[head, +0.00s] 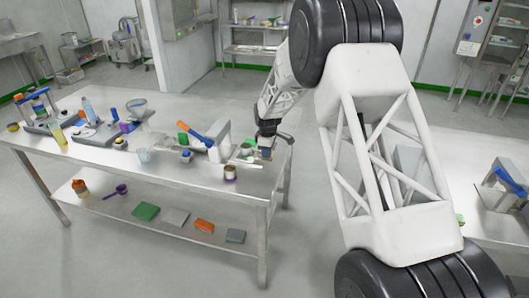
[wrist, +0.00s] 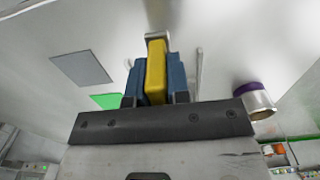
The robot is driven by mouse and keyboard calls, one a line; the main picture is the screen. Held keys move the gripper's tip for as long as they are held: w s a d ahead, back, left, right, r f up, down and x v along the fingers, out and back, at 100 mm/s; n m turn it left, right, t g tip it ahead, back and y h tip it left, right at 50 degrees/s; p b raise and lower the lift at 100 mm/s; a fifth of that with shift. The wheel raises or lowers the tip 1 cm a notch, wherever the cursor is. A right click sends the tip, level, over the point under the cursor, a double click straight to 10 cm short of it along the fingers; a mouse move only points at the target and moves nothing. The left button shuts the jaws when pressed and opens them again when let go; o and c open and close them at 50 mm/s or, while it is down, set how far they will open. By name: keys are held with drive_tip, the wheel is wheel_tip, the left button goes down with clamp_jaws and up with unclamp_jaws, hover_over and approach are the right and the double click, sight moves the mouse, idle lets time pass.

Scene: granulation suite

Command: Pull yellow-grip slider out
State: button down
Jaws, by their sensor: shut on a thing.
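The yellow grip (wrist: 156,72) of the slider stands between the two blue fingers of my gripper (wrist: 156,84) in the wrist view. The fingers are shut on it from both sides. A metal end piece shows just past the yellow grip at the top. In the head view my gripper (head: 266,146) is at the right end of the steel bench, and the slider's grip is too small there to make out clearly. How far the slider is out cannot be told.
A small metal can with a purple band (wrist: 257,100) stands to the right of my gripper in the wrist view. A blue-handled device with an orange tip (head: 198,135) stands left of my gripper on the bench (head: 190,180). Bottles and instruments fill the bench's left part.

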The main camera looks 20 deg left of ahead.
drive_tip(key=c, duration=1.1)
unclamp_jaws()
drive_tip(key=shift+d, duration=0.2)
drive_tip(key=shift+r, duration=3.9)
